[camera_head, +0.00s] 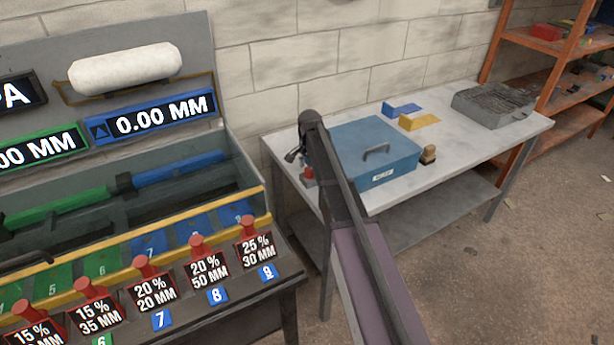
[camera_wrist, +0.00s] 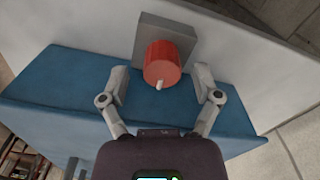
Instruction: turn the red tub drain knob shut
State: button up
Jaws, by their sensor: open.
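The red knob (camera_wrist: 165,60) sits on a grey square plate (camera_wrist: 183,33) beside the blue tub (camera_wrist: 60,90) in the wrist view. A short pale pointer sticks out from its near end. My gripper (camera_wrist: 160,75) is open, with one finger on each side of the knob and a visible gap on both sides. In the head view, the blue tub (camera_head: 395,153) stands on a bench, with a handle on top and a white label. The red knob (camera_head: 308,174) shows small at its left, beside my gripper (camera_head: 293,156). My arm hides part of the tub.
The grey bench (camera_head: 460,148) also holds a blue bracket (camera_head: 401,110), a yellow bracket (camera_head: 420,121), a small brown-topped item (camera_head: 428,155) and a grey metal tray (camera_head: 492,106). A display rack with red-knobbed drawers (camera_head: 200,245) stands at left. Orange shelves (camera_head: 548,60) stand at right.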

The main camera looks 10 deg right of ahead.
jog(key=shift+f+b, duration=0.45)
jog(key=shift+f, duration=0.2)
jog(key=shift+c, duration=0.2)
